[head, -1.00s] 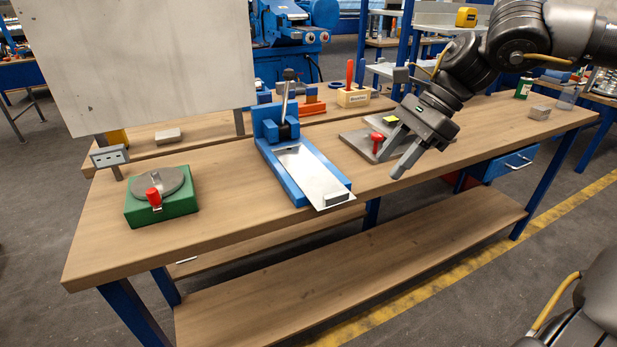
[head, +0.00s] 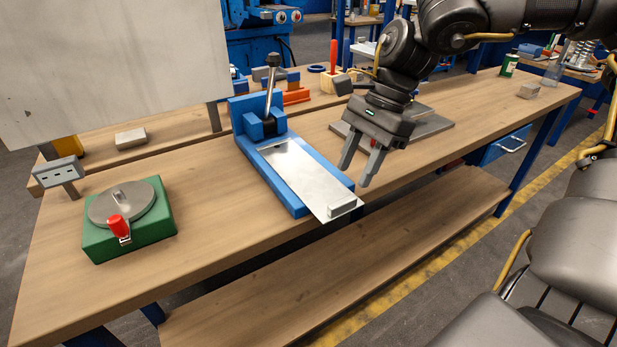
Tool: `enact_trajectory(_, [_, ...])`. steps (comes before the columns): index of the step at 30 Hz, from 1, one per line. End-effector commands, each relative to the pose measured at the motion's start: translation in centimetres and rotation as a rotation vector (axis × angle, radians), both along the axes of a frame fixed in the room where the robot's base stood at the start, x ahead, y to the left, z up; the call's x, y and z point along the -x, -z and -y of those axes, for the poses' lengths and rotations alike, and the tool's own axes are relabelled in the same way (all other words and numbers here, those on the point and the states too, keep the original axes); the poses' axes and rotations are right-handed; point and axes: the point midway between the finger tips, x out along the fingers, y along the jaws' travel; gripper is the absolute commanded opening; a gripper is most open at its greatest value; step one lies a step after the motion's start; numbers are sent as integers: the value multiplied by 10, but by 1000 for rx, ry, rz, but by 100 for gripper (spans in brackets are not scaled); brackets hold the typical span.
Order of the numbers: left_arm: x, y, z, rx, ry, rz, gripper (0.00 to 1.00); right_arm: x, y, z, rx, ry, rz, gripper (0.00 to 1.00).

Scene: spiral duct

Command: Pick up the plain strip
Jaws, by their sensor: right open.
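A plain flat metal strip (head: 300,172) lies on a long blue fixture (head: 275,185) on the workbench. Its near end sticks out past the fixture's front end and carries a small grey block (head: 345,206). A lever with a dark knob stands upright at the fixture's far end. My right gripper (head: 354,176) is open and empty. Its fingers point down, to the right of the strip's near half in the picture and apart from the block. My left gripper is not in view.
A green box with a round disc and red knob (head: 130,220) stands at the left. A grey plate (head: 430,128) lies behind my right gripper, partly hidden. A large pale panel (head: 105,65) blocks the upper left.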

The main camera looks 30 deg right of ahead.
Motion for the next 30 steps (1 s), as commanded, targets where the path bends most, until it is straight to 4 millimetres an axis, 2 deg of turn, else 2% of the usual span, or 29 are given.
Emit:
enact_trajectory(3, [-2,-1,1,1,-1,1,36,0,14,-5,-1,-1,-2,41])
enact_trajectory(11, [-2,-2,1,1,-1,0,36,0,21,-9,-2,1,-1,41])
enact_trajectory(16, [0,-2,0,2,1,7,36,2,43,-16,-1,-1,-4,41])
enact_trajectory(21, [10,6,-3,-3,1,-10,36,1,63,-24,-1,1,-2,41])
enact_trajectory(30, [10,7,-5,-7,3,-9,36,1,66,-25,-1,3,2,41])
